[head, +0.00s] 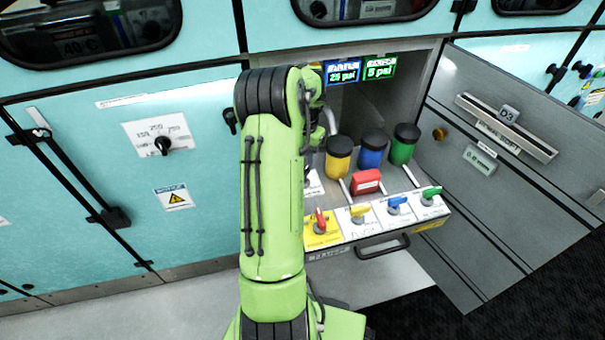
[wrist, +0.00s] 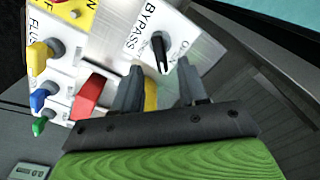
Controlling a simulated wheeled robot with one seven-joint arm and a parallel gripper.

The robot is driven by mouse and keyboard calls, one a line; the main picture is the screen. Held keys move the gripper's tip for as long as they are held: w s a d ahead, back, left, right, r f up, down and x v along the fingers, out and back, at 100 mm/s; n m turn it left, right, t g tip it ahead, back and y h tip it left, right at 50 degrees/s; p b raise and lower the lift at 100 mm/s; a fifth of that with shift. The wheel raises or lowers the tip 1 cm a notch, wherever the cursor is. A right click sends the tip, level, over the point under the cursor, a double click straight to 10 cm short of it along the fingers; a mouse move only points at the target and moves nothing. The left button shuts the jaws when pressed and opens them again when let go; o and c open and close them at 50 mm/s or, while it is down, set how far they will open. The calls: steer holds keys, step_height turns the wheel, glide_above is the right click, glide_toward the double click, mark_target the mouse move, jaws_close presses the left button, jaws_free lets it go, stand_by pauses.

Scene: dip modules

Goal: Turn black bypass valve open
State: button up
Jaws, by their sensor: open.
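The black bypass valve (wrist: 161,50) is a slim dark handle on a white plate marked BYPASS (wrist: 143,24) in the wrist view. A partly legible "Open" marking is beside it. My gripper (wrist: 160,66) is open, its two dark fingers pointing at the plate, one on each side of the handle's near end. I cannot tell whether either finger touches the handle. In the head view my green arm hides most of the gripper and the bypass valve.
The pulled-out drawer carries red (head: 320,220), yellow (head: 359,213), blue (head: 397,204) and green (head: 431,192) valves. Behind them are a red block (head: 366,182) and yellow (head: 338,158), blue (head: 372,149) and green (head: 404,144) canisters. An open door (head: 500,185) stands at right.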

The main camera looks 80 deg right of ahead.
step_height(320, 180, down, 5)
steer(key=shift+b, duration=0.6)
steer(key=shift+c, duration=0.4)
jaws_close()
